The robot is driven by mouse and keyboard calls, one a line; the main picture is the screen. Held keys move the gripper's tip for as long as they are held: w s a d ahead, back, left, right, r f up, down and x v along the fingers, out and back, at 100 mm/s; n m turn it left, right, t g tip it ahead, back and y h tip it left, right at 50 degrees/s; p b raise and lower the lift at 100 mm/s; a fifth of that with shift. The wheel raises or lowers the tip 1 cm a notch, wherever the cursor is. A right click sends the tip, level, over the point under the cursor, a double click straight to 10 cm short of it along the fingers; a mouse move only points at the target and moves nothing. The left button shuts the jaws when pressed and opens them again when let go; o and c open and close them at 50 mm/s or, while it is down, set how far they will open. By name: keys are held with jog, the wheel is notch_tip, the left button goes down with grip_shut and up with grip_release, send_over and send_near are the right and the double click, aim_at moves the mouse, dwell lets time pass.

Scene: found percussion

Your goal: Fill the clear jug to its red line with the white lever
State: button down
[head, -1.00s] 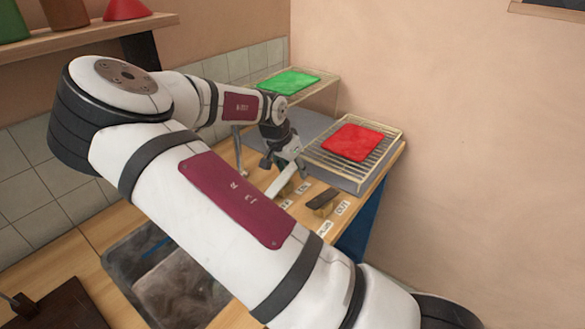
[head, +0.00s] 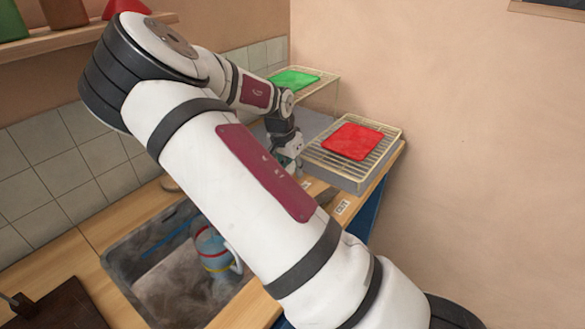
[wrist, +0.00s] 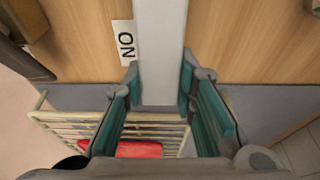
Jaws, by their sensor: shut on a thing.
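The clear jug (head: 207,264) stands upright in the sink, partly behind my arm. It has a red band near its top and a yellow band lower down. It looks bluish, but I cannot make out a water level. The white lever (wrist: 161,30) runs down the middle of the wrist view. My gripper (wrist: 159,82) is shut on it, with one teal-padded finger on each side. In the head view my gripper (head: 289,152) is at the counter's far right, and my arm hides the lever there.
The stone-like sink (head: 150,295) is sunk into the wooden counter. A wire rack (head: 385,160) with a red cloth (head: 353,141) stands beside my gripper. A green cloth (head: 295,79) lies behind. A dark handle (head: 327,196) and a printed label (wrist: 124,43) are close by.

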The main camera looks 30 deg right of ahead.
jog(key=c, duration=1.3)
grip_release()
jog(key=shift+a+r, duration=0.1)
jog(key=shift+r, duration=0.05)
jog(key=v, duration=1.1)
jog(key=shift+a+r, duration=0.1)
jog(key=shift+r, duration=0.25)
